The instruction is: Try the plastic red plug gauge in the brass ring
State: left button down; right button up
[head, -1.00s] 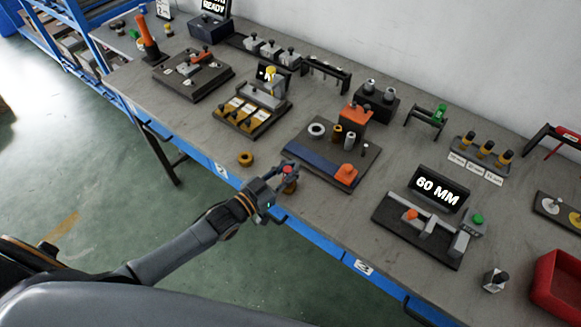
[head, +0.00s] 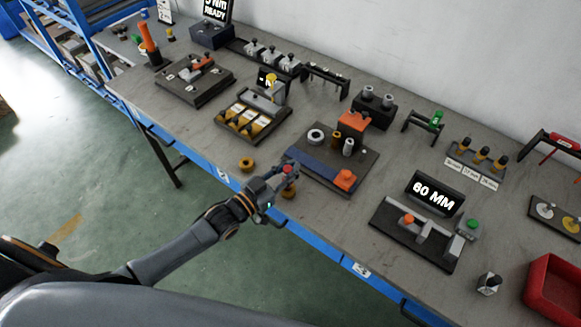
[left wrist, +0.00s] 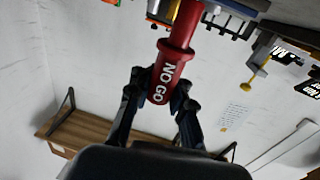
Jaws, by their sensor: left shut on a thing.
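My left gripper (head: 284,173) is shut on the red plug gauge (head: 288,169) near the front edge of the bench. The left wrist view shows the gauge (left wrist: 164,80) between the fingers (left wrist: 157,98), with "NO GO" on its grip, a collar, and a shaft running out of the top of the frame. A brass ring (head: 246,164) lies on the bench left of the gripper. Another brass-coloured piece (head: 289,190) shows just below the gripper, partly covered. I cannot tell whether the gauge touches it. My right gripper is out of view.
A dark fixture board (head: 318,165) with a grey ring (head: 316,136), upright cylinders and an orange block (head: 345,179) stands just behind the gripper. A "60 MM" display gauge (head: 435,197) is to the right. A red bin (head: 553,290) is at far right. Bare bench lies between fixtures.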

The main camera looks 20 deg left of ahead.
pick_arm(q)
jog(key=shift+r+p, duration=2.3)
jog(key=shift+r, duration=0.2)
